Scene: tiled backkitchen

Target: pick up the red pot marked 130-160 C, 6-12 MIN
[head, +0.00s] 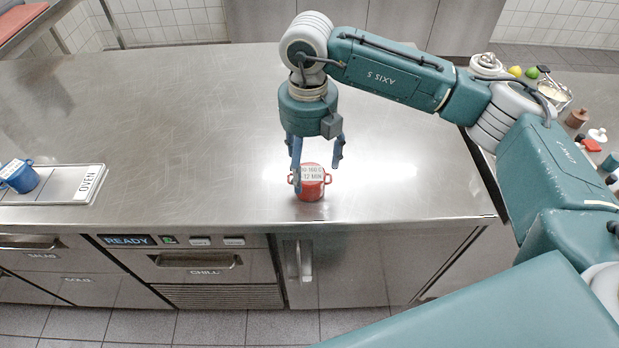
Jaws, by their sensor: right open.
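The red pot (311,191) stands upright on the steel counter near its front edge. It has small side handles and a white label on top; I can read part of it, "160 C" and "12 MIN". My right gripper (318,172) points down at the pot with its blue fingers spread. One finger passes in front of the pot's left part, and the other is at its upper right. The fingers are open, and I cannot tell whether they touch the pot. My left gripper is not in view.
A blue pot (19,176) sits at the left on a tray marked OVEN (88,186). The steel counter (190,130) is clear around the red pot. A bowl (554,93), a lemon (515,71), a lime (532,73) and bottles stand at the far right.

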